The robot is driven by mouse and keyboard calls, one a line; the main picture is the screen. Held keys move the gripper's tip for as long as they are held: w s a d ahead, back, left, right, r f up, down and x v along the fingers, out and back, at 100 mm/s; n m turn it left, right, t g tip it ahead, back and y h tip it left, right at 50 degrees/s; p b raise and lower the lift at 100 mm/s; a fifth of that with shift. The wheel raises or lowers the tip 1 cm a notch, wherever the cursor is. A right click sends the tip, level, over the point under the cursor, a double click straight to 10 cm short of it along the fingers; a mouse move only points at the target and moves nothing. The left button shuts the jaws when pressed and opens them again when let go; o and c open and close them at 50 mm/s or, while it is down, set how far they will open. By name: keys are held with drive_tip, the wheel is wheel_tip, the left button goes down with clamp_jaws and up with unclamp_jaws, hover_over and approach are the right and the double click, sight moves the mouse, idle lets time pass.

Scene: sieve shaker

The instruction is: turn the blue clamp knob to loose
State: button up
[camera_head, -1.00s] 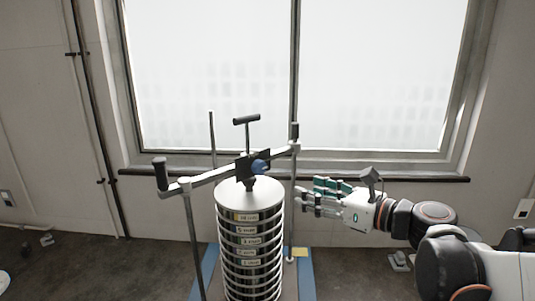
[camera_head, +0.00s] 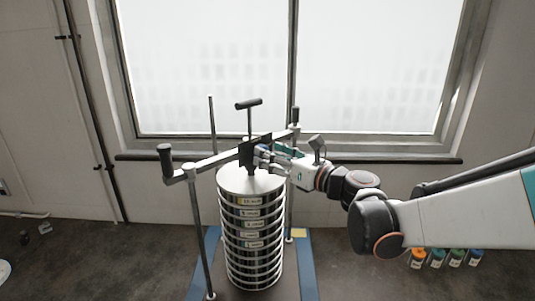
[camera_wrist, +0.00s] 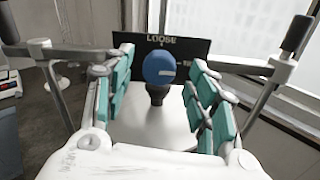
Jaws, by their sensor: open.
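The blue clamp knob (camera_wrist: 160,67) shows in the wrist view in front of a black plate (camera_wrist: 190,48) marked "LOOSE" above it. A pale line on the knob points to the right, away from that word. My gripper (camera_wrist: 158,85) is open, with its teal-padded fingers on the left and right of the knob and a gap on each side. In the head view my gripper (camera_head: 268,157) is at the clamp bar (camera_head: 208,163) and hides the knob. The sieve stack (camera_head: 252,215) stands upright below the bar.
A T-handle (camera_head: 249,103) rises above the bar. Upright rods (camera_head: 199,235) flank the stack on a blue-edged base (camera_head: 305,270). Several small colored-lid jars (camera_head: 437,257) stand on the floor at right. The window is behind.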

drive_tip(key=shift+x, duration=0.85)
drive_tip(key=c, duration=1.1)
